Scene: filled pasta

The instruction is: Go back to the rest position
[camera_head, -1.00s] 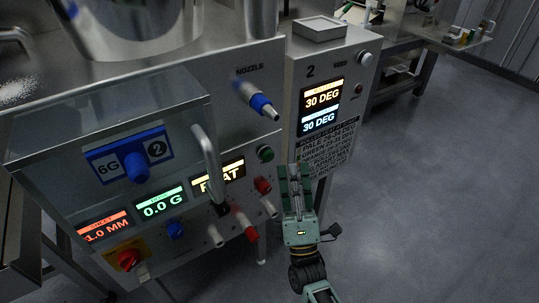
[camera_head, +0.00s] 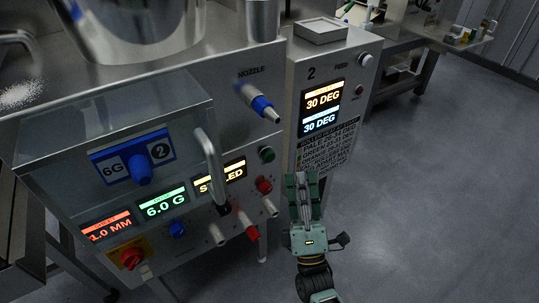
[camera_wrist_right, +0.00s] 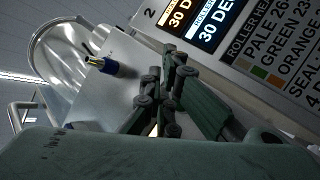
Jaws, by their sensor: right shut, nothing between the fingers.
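My right gripper (camera_head: 303,181) is shut and empty in the head view. It hangs in front of the label panel, right of the machine's green and red buttons, and appears apart from them. In the right wrist view its fingers (camera_wrist_right: 168,75) are together, with the label panel (camera_wrist_right: 265,45) behind them. My left gripper is not in view.
The steel machine (camera_head: 225,90) fills the left. It has a blue-tipped nozzle (camera_head: 262,104), a clear cover with a handle (camera_head: 209,165), a green button (camera_head: 267,154) and a red button (camera_head: 264,184). Its displays (camera_head: 163,203) read 1.0 MM and 6.0 G. Open floor (camera_head: 430,190) lies right.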

